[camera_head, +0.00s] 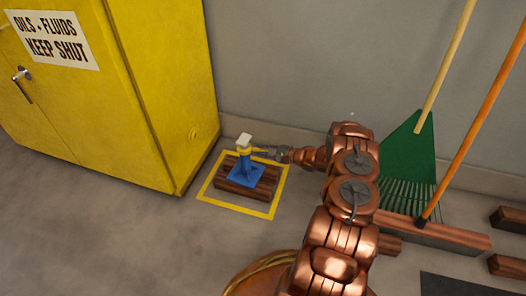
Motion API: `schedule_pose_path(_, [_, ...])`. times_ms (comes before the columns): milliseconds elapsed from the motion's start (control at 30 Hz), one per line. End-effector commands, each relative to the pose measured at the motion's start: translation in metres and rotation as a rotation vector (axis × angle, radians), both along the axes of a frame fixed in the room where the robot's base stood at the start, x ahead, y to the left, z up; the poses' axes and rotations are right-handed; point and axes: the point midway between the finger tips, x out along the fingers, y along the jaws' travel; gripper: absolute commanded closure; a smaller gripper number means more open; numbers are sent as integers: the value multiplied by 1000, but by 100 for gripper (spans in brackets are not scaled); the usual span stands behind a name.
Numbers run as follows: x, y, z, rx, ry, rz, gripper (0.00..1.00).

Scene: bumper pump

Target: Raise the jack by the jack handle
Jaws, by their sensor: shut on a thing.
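A small blue jack (246,172) stands upright on wooden blocks (262,190) inside a yellow square marked on the floor. The jack has a pale block-like top (244,140). A yellow part, seemingly the jack handle (257,150), sticks out to the right just under that top. My copper arm reaches in from the lower right, and my gripper (270,153) meets the handle from the right side. It is shut on the handle. The fingertips are too small to see in detail.
A yellow cabinet (165,90) stands close on the left, and a grey wall (300,60) is behind. Floor in front of the yellow square is clear.

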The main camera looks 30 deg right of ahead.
Motion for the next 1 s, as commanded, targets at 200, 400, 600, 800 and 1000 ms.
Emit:
schedule_pose_path(200, [0,-1,-1,-1,1,-2,100])
schedule_pose_path(400, [0,0,-1,-1,2,-1,76])
schedule_pose_path(600, [1,1,0,0,1,1,57])
schedule_pose_path(800, [1,1,0,0,1,1,57])
schedule_pose_path(1000, [-5,-3,1,0,0,-1,57])
